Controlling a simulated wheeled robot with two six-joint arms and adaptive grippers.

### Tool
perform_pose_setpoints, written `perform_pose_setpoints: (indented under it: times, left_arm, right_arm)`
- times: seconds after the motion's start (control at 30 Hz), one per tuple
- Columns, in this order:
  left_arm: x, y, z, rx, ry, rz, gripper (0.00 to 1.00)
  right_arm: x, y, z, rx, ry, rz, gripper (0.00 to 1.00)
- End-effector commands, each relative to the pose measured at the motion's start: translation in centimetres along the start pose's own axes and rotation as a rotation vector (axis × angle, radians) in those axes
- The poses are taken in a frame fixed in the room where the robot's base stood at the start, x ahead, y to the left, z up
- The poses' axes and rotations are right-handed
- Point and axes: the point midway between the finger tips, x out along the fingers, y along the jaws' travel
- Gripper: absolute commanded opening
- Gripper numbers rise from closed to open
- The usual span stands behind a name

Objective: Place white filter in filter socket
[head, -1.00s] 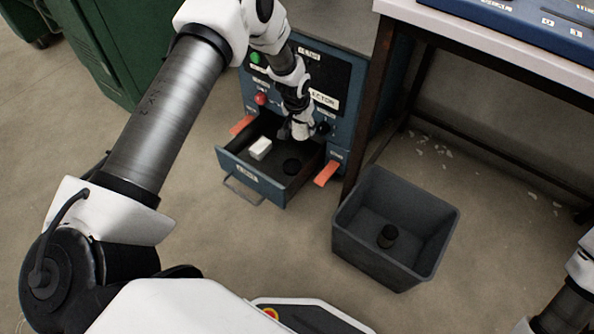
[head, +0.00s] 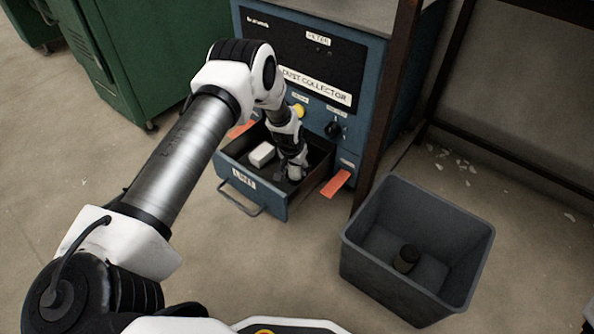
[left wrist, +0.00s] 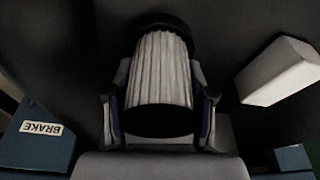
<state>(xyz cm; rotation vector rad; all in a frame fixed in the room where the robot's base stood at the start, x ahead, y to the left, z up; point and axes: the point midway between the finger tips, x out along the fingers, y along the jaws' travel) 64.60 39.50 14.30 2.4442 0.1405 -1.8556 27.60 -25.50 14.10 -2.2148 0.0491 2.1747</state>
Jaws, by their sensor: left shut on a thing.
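The white filter (left wrist: 160,70), pleated with black end caps, fills the middle of the left wrist view. My left gripper (left wrist: 160,105) is shut on it, with one finger on each side. In the head view my left gripper (head: 290,178) reaches down into the open drawer (head: 232,176) of the blue dust collector. The filter is hidden behind the gripper there. The filter socket is also hidden in the head view. In the wrist view a dark round shape surrounds the filter's far end, but I cannot tell whether it is seated. My right gripper is not in view.
A white block (head: 262,154) lies in the drawer left of my gripper; it also shows in the wrist view (left wrist: 280,72). A grey bin (head: 462,262) holding a dark cylinder (head: 407,258) stands on the floor to the right. Orange tabs (head: 336,183) flank the drawer.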

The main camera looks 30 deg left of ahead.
Motion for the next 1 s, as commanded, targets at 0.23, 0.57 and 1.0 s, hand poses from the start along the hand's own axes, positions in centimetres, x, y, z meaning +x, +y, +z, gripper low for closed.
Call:
perform_pose_setpoints:
  times: [0.23,0.57,1.0]
  left_arm:
    - [0.4,0.0,0.1,0.000,-0.001,0.000,0.13]
    - [0.2,0.0,0.1,0.000,-0.001,0.000,0.79]
    - [-8.4,0.0,-0.4,0.000,-0.001,0.001,0.79]
  right_arm:
    - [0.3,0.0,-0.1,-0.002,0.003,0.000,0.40]
    - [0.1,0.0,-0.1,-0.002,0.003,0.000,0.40]
    - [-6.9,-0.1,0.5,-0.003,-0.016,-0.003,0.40]
